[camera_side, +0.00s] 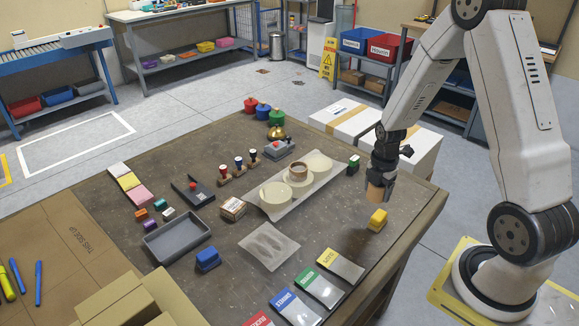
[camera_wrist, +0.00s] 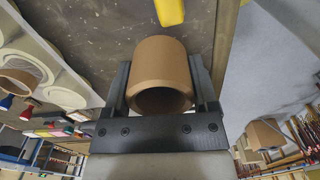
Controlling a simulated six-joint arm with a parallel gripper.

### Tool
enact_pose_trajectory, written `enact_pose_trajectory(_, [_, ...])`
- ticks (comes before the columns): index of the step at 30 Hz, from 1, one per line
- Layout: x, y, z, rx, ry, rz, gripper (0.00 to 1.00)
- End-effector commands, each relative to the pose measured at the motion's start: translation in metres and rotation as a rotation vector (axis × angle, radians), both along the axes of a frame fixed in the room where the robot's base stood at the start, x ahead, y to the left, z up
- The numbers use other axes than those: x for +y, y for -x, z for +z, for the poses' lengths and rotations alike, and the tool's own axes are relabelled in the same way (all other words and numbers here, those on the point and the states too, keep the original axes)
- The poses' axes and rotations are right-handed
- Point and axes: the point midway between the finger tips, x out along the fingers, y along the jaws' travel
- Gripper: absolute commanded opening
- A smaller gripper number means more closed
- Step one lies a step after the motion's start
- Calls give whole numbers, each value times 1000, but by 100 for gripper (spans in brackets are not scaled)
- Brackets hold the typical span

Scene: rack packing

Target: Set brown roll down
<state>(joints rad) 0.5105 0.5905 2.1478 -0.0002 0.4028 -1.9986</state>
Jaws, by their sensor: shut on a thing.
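My gripper (camera_side: 380,178) is shut on a brown roll (camera_side: 375,193) and holds it in the air above the right part of the table. In the wrist view the brown roll (camera_wrist: 162,70) sits between the two black fingers, its open end facing the camera. A long pale tray (camera_side: 262,217) lies to the left of my gripper.
A clear sheet (camera_side: 268,246), a blue block (camera_side: 207,259) and labelled coloured cards (camera_side: 319,288) lie toward the front. White boxes (camera_side: 345,118) are behind the table. Bare table lies between tray and yellow block.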

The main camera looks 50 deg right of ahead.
Motion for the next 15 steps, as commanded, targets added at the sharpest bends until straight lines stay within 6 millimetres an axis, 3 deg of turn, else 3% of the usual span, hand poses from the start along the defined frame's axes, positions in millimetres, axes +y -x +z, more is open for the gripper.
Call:
enact_pose_trajectory(6, [-43, 33, 8, 0, 0, -44, 16])
enact_pose_trajectory(15, [-74, 65, 15, 0, 0, -72, 16])
